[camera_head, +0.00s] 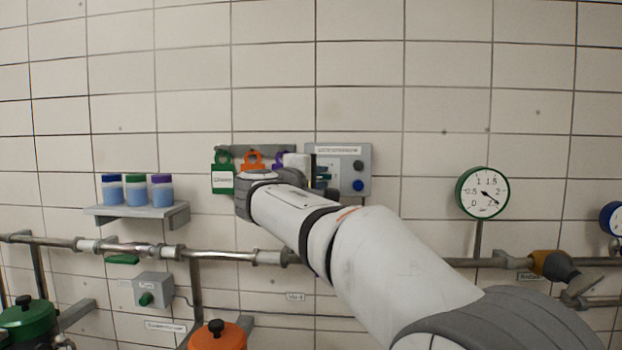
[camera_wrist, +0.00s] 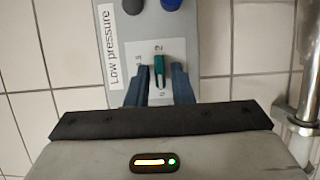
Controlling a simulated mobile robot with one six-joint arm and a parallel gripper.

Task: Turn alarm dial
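The alarm dial (camera_wrist: 159,66) is a small dark green lever-shaped knob on a grey panel (camera_wrist: 179,30) in the wrist view. It points roughly along the panel's length, toward a "2" mark, and part of its scale is hidden by the fingers. A white label (camera_wrist: 111,49) beside it reads "Low pressure". My gripper (camera_wrist: 160,72) is open, its two blue-grey fingers on either side of the dial with a visible gap to each side. In the head view the grey panel (camera_head: 348,158) is on the wall, its left part mostly covered by my arm.
Left of the panel hang green (camera_head: 223,183), orange (camera_head: 253,161) and purple tags on a rail. A shelf (camera_head: 142,212) holds three jars. A horizontal pipe (camera_head: 225,256) runs below. A gauge (camera_head: 483,193) is at the right. In the wrist view a metal pipe (camera_wrist: 310,85) stands right.

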